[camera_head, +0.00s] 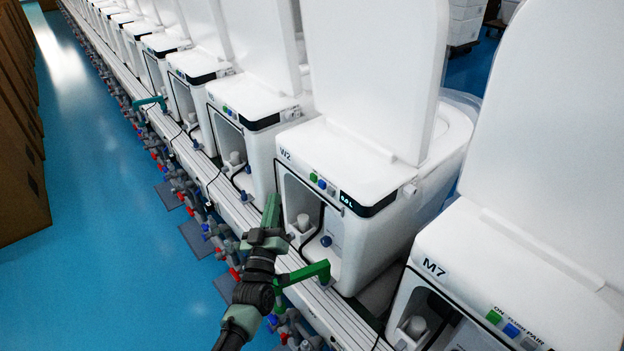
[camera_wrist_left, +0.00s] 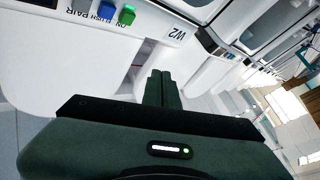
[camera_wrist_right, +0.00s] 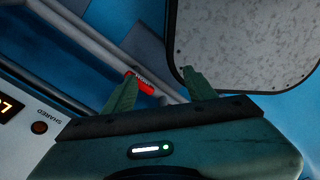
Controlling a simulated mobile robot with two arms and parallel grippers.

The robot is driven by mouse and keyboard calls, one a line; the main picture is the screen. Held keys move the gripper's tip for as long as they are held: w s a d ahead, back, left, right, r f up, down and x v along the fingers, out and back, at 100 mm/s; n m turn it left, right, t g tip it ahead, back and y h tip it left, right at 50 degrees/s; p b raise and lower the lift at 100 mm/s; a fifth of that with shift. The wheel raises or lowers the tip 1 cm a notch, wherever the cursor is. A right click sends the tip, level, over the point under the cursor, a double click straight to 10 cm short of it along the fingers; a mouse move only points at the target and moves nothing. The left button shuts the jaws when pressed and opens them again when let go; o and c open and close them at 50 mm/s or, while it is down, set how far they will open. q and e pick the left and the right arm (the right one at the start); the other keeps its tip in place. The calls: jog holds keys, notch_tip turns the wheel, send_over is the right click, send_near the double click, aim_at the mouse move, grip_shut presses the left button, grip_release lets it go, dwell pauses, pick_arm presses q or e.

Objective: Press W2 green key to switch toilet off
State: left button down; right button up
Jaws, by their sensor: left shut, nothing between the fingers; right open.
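The toilet unit marked W2 (camera_head: 330,160) stands in the middle of the head view with its lid raised. Its green key (camera_head: 313,176) sits beside a blue key (camera_head: 322,184) and a grey key on the top front edge. The green key also shows at the top of the left wrist view (camera_wrist_left: 127,15), with the W2 label to its right. My left gripper (camera_head: 272,204) is shut and empty, in front of W2 and left of its keys, apart from them. Its closed fingers show in the left wrist view (camera_wrist_left: 160,75). My right gripper (camera_wrist_right: 160,74) is open and empty, outside the head view.
Toilet M7 (camera_head: 500,280) with its own keys stands at the right; more units recede to the upper left. A green bracket-like part (camera_head: 305,273) lies close to my left arm. Valves and pipes (camera_head: 215,235) line the front. The blue floor (camera_head: 110,220) is open at left.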

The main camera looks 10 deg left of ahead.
aim_at(314, 178)
pick_arm(q)
jog(key=w+d+b, duration=0.4)
jog(key=w+d, duration=0.1)
jog(key=w, duration=0.2)
jog(key=shift+d, duration=0.25)
dwell(0.3)
jog(key=shift+w+d+b, duration=0.1)
jog(key=shift+w+b, duration=0.05)
jog(key=shift+b, duration=0.15)
dwell(1.5)
jog(key=shift+w+d, duration=0.2)
jog(key=shift+w+d+b, duration=0.25)
jog(key=shift+w+b, duration=0.05)
jog(key=shift+b, duration=0.05)
dwell(0.7)
jog(key=shift+s+a, duration=0.1)
dwell(0.4)
jog(key=shift+s+a+p, duration=0.45)
jog(key=shift+s+p, duration=0.05)
jog(key=shift+s, duration=0.05)
